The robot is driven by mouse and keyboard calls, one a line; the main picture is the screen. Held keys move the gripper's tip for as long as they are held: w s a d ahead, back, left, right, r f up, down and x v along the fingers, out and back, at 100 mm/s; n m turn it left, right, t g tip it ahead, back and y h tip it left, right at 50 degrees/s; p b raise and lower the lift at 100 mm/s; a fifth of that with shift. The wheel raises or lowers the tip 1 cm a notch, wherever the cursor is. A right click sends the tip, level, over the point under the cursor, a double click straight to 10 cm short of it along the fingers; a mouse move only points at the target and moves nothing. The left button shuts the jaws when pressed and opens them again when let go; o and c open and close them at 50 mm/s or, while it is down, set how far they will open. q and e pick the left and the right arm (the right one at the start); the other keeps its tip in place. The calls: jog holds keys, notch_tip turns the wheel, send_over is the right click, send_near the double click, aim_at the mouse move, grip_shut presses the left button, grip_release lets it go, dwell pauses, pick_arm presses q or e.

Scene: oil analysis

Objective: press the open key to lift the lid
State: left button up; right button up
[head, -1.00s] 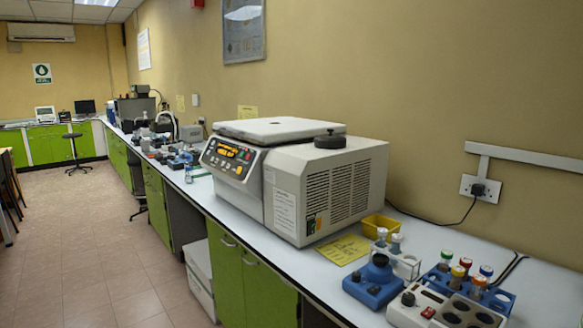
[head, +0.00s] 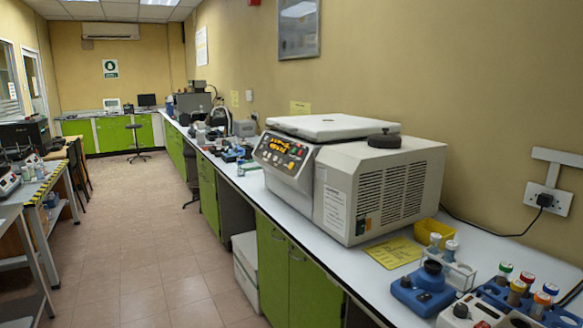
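The centrifuge (head: 375,190), a beige and grey box, stands on the long white bench on the right. Its pale lid (head: 333,127) is down flat on top, with a round black knob (head: 384,140) beside it. Its dark control panel (head: 280,153) has lit orange digits and several small coloured keys on the front face, angled toward the aisle. The open key cannot be told apart at this size. Neither of my grippers is in view.
A blue mixer (head: 424,288), a tube rack (head: 458,272), a yellow bin (head: 433,231) and a yellow sheet (head: 394,252) lie right of the centrifuge. The tiled aisle (head: 150,230) is clear. Tables (head: 36,207) stand at the left.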

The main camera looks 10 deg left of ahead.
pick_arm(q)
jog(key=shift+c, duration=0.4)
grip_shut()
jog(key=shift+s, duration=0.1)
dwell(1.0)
